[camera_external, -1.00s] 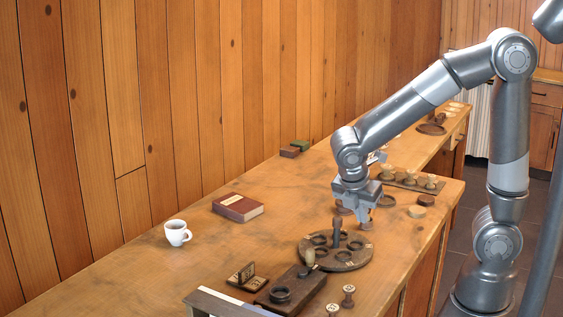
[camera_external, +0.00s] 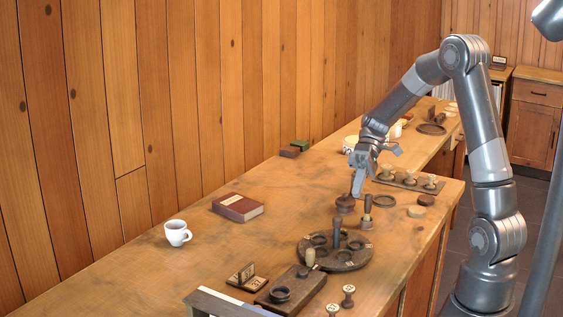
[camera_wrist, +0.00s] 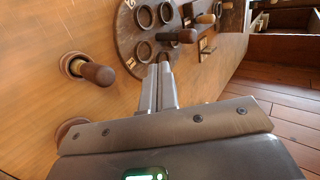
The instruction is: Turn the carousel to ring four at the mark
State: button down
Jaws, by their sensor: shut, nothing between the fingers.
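The carousel (camera_external: 353,262), a dark round disc with several rings on it and a brown centre post (camera_external: 337,228), stands on the bench. In the wrist view the carousel (camera_wrist: 126,38) is at the top, with pale figures at its rim that are too small to read surely. My gripper (camera_external: 357,194) is shut and empty, above the bench behind the carousel and apart from it. In the wrist view my gripper's fingertips (camera_wrist: 163,70) overlap the disc's near edge. The mark cannot be made out.
A block with a ring (camera_external: 302,292), a small stand (camera_external: 247,279) and stamps (camera_external: 348,296) lie in front. The bench left of the carousel, toward the cup (camera_external: 177,234), is clear.

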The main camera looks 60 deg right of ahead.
aim_at(316, 241)
jog(key=w+d+m+t+y, duration=0.2)
jog(key=d+m+t, duration=0.1)
jog(key=d, duration=0.3)
jog(key=x, duration=1.9)
jog(key=shift+w+a, duration=0.1)
jog(key=shift+a, duration=0.3)
jog(key=n+g, duration=0.2)
jog(key=n, duration=0.1)
jog(key=shift+w+a+g, duration=0.15)
jog(key=shift+a+g, duration=0.25)
jog(key=shift+a, duration=0.65)
jog(key=shift+w, duration=0.1)
